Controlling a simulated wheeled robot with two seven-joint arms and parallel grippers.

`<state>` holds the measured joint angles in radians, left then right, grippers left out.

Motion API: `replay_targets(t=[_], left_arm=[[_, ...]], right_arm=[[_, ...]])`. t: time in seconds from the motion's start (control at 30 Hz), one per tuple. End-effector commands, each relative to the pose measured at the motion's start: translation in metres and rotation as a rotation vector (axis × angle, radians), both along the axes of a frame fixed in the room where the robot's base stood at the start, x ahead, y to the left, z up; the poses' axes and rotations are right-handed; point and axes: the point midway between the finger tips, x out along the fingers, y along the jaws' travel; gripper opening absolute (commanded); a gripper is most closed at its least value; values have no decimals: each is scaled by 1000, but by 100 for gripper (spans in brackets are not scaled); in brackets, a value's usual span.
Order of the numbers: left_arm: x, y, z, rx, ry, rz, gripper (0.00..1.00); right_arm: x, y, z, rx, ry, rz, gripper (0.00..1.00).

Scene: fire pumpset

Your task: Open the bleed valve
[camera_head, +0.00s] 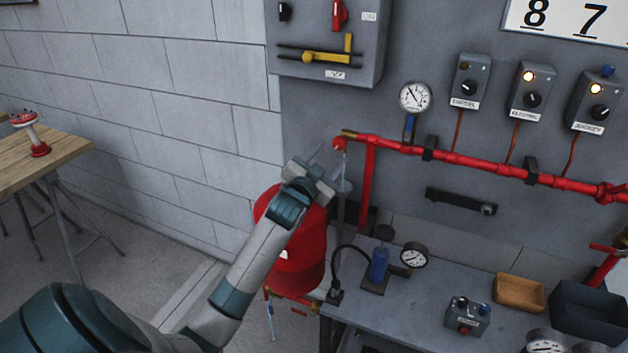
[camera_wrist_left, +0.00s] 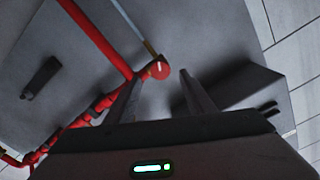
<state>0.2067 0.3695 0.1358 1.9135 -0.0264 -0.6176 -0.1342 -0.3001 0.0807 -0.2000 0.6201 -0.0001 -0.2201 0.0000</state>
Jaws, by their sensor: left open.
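A small red round knob (camera_head: 339,144), which looks like the bleed valve, sits at the left end of the red pipe (camera_head: 460,158), beside a brass end piece (camera_head: 349,134). My left gripper (camera_head: 328,160) is open just below and left of the knob in the head view. In the left wrist view, the knob (camera_wrist_left: 160,68) shows between and beyond the open fingertips of my left gripper (camera_wrist_left: 160,76). The fingers look apart from the knob, though depth is hard to judge. My right gripper is not in view.
A red tank (camera_head: 298,250) stands below the gripper. A pressure gauge (camera_head: 414,97) and a lever box (camera_head: 328,40) are on the panel. A workbench (camera_head: 440,283) holds a blue pump (camera_head: 379,264) and a brown tray (camera_head: 520,292). A wooden table (camera_head: 45,160) stands far left.

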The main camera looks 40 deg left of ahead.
Motion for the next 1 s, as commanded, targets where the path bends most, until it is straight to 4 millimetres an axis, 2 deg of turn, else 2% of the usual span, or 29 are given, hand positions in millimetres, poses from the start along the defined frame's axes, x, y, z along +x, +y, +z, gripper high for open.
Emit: replay_targets(t=[0.3, 0.5, 0.7, 1.0], left_arm=[[-59, -14, -3, -1, -1, -1, 49], [-83, -20, -2, -1, 1, 0, 49], [-92, -22, -1, -1, 1, 0, 49], [-92, -22, 0, -1, 1, 0, 49]], right_arm=[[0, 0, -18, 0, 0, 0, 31], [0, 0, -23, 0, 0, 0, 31], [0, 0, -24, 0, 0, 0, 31], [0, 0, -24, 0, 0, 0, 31]])
